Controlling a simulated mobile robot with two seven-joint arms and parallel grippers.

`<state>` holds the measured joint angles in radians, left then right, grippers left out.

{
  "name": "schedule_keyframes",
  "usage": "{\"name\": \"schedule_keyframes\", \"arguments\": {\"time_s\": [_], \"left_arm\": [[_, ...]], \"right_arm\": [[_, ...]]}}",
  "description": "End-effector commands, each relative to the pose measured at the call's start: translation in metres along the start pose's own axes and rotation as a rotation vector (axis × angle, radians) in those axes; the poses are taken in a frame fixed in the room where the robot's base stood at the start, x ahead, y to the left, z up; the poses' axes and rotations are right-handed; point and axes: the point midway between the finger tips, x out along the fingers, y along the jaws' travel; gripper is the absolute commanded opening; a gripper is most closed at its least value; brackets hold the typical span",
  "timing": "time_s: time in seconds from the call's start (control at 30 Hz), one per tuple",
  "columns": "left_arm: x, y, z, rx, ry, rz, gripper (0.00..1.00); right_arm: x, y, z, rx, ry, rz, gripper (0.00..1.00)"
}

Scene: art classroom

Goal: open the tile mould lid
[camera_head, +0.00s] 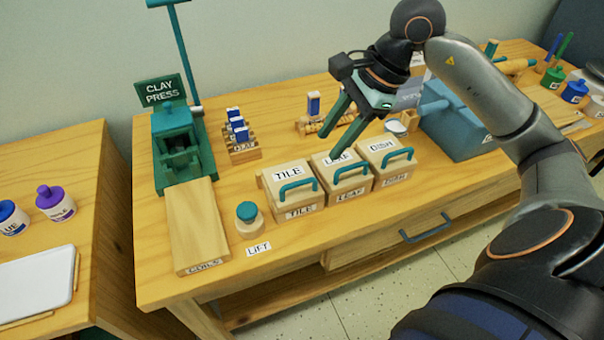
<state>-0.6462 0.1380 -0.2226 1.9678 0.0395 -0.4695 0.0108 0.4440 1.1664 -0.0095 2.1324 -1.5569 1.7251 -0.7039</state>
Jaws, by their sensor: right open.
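The tile mould (300,212) is a light wooden box labelled TILE on the bench, leftmost in a row of three. Its lid (288,173) is shut and has a teal bar handle (299,185) along its front part. My right gripper (338,131) is open and empty, in the air above and behind the moulds, with its teal fingers pointing down and to the left. In the picture its fingers overlap the area just above the leaf mould (350,194); it is apart from the tile handle. My left gripper is not in view.
The dish mould (392,182) stands right of the leaf mould. A green clay press (180,146), a wooden board (197,228) and a teal-topped knob (247,216) are on the left. A blue box (460,128) stands at the right. Some bench surface in front of the moulds is clear.

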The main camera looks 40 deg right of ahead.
Motion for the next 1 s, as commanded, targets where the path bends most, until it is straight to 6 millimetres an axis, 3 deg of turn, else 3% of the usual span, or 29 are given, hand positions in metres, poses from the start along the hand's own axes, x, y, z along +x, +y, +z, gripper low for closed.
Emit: {"name": "schedule_keyframes", "arguments": {"time_s": [0.3, 0.5, 0.7, 0.97, 1.0], "left_arm": [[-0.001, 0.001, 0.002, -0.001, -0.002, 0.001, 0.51], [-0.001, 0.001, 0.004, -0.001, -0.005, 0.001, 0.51], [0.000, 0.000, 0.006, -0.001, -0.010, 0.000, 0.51], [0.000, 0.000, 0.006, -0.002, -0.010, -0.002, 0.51], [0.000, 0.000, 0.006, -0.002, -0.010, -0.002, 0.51]], "right_arm": [[0.067, 0.002, 0.002, 0.002, -0.007, 0.008, 0.45], [0.096, 0.002, 0.002, 0.004, -0.006, 0.006, 0.45], [0.108, 0.001, 0.002, 0.001, -0.005, 0.003, 0.45], [0.109, 0.001, 0.001, 0.002, -0.005, 0.003, 0.45], [0.109, 0.001, 0.001, 0.002, -0.005, 0.004, 0.40]]}}
